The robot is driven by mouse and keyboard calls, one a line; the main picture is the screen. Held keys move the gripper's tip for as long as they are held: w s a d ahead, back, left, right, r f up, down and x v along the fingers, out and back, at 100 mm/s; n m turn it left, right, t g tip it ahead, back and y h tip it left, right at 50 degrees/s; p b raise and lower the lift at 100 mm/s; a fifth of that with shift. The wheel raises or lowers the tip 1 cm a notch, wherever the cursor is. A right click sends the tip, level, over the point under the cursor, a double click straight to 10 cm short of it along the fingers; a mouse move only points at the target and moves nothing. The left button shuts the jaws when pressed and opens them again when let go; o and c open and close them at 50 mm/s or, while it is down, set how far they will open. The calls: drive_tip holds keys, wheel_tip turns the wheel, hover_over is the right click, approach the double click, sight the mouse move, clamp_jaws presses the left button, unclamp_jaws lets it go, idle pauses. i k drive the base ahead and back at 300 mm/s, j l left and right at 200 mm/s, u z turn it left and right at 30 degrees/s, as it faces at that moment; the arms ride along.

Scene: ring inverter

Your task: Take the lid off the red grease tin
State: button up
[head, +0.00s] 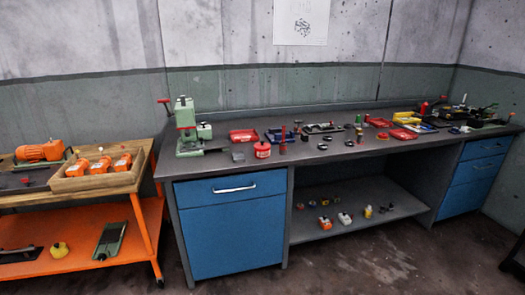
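A small red round tin (262,151) with a pale label stands upright near the front edge of the grey workbench (215,166), left of the bench's middle. It looks like the red grease tin. Something small sits on its top, but it is too small to tell the lid apart. A thin dark red upright piece (283,141) stands close to its right. My gripper is not in view.
A green press (186,130) stands left of the tin. A red tray (243,136) and a blue tray (275,135) lie behind it. Many small parts crowd the bench to the right. An orange cart (135,215) stands at left. The floor in front is clear.

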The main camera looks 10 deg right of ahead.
sight(261, 145)
drive_tip(key=i+u, duration=0.1)
drive_tip(key=u, duration=0.25)
drive_tip(key=l+u, duration=0.15)
drive_tip(key=u, duration=0.15)
drive_tip(key=i+l+u, duration=0.1)
drive_tip(key=u, duration=0.25)
drive_tip(key=i+l+u, duration=0.15)
drive_tip(key=l, duration=0.25)
drive_tip(key=i+l+u, duration=0.15)
drive_tip(key=l, duration=0.25)
drive_tip(key=i+l+u, duration=0.2)
drive_tip(key=l, duration=0.25)
drive_tip(key=i+l+u, duration=0.15)
drive_tip(key=l, duration=0.3)
drive_tip(key=i+l+u, duration=0.15)
drive_tip(key=l, duration=0.85)
drive_tip(key=i+l, duration=0.15)
drive_tip(key=l, duration=0.9)
drive_tip(key=i, duration=0.05)
